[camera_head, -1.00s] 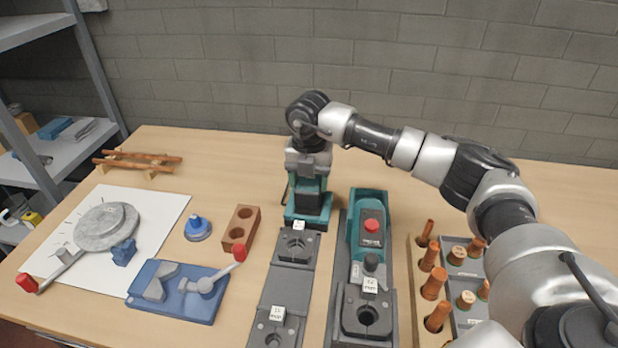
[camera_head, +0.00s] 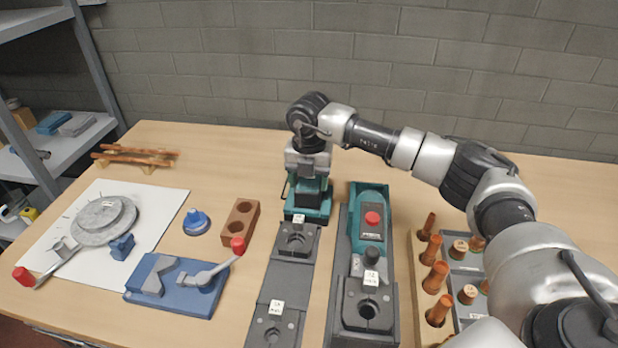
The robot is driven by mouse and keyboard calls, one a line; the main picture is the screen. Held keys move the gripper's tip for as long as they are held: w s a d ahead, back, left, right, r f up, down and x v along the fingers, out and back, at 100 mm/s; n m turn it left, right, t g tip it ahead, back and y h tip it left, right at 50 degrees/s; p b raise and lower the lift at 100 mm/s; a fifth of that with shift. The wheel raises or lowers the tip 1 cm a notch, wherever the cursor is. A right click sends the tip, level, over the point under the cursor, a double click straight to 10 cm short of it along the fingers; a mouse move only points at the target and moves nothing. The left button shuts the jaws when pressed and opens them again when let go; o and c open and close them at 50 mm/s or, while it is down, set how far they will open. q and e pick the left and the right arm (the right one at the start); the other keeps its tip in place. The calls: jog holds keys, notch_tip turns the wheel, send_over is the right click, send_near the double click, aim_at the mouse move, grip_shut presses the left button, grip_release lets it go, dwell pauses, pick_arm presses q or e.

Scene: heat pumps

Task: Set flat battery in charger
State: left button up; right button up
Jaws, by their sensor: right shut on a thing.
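My right gripper (camera_head: 307,174) points straight down at the middle of the table and is shut on a dark block with teal parts, which looks like the flat battery (camera_head: 309,187). The fingers cover much of this block. Right below it is a teal and black base that looks like the charger (camera_head: 307,213), standing at the far end of a grey plate. I cannot tell from this angle whether the battery is fully seated in it. My left gripper is not in view.
A teal machine with a red button (camera_head: 373,219) stands right of the charger. Copper pieces (camera_head: 436,277) sit in a rack further right, beside my right arm. On the left are a blue fixture (camera_head: 178,289), a brown two-hole block (camera_head: 239,223) and a round grey disc (camera_head: 102,219).

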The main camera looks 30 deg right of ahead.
jog(key=shift+f+b, duration=0.4)
jog(key=shift+f, duration=0.3)
jog(key=o, duration=1.2)
jog(key=shift+o, duration=0.2)
notch_tip(320, 180, up, 10)
jog(key=shift+r+b, duration=0.15)
jog(key=shift+b, duration=0.5)
jog(key=shift+r, duration=0.35)
